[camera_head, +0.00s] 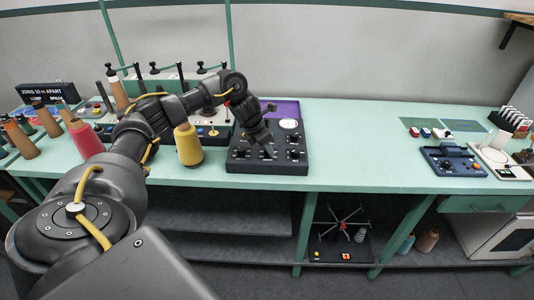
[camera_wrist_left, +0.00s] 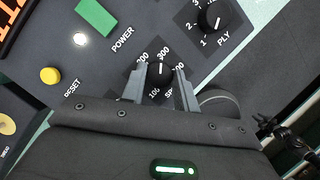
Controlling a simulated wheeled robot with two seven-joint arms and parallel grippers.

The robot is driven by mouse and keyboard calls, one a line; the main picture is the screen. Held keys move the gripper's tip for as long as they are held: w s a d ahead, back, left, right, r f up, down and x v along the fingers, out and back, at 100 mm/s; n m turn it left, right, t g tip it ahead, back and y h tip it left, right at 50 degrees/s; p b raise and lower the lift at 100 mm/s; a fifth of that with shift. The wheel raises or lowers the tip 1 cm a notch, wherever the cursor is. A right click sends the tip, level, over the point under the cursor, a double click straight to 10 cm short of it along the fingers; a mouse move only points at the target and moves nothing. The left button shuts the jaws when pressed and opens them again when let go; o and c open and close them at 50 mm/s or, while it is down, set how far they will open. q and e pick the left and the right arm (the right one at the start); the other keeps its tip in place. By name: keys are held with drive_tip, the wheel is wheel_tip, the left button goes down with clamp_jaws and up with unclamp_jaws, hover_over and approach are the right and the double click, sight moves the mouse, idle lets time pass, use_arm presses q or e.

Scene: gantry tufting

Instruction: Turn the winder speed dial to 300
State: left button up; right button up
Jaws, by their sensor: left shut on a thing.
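The winder speed dial (camera_wrist_left: 160,74) is a small black knob with a white pointer mark. It sits between the two fingers of my left gripper (camera_wrist_left: 160,92) in the left wrist view, and the gripper is shut on it. The pointer is directed up, roughly at the printed 300. A 200 is to its left and a 100 below left; the number at right and the lettering below are partly covered by a finger. In the head view my left gripper (camera_head: 268,150) reaches down onto the dark control panel (camera_head: 240,166). My right gripper is not seen.
Beside the speed dial are a PLY dial (camera_wrist_left: 214,20), a green POWER button (camera_wrist_left: 96,16) and a yellow RESET button (camera_wrist_left: 50,75). A yellow yarn cone (camera_head: 188,146) stands left of the panel.

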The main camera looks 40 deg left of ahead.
use_arm(q)
drive_tip(key=shift+m+h+b, duration=0.3)
drive_tip(key=shift+m+b, duration=0.15)
drive_tip(key=shift+m, duration=0.35)
drive_tip(key=o, duration=1)
drive_tip(key=v, duration=0.2)
drive_tip(key=shift+a+r+b, duration=0.15)
drive_tip(key=shift+r+b, duration=0.15)
drive_tip(key=shift+b, duration=0.05)
drive_tip(key=p+v, duration=0.2)
drive_tip(key=v, duration=0.6)
drive_tip(key=shift+r, duration=0.1)
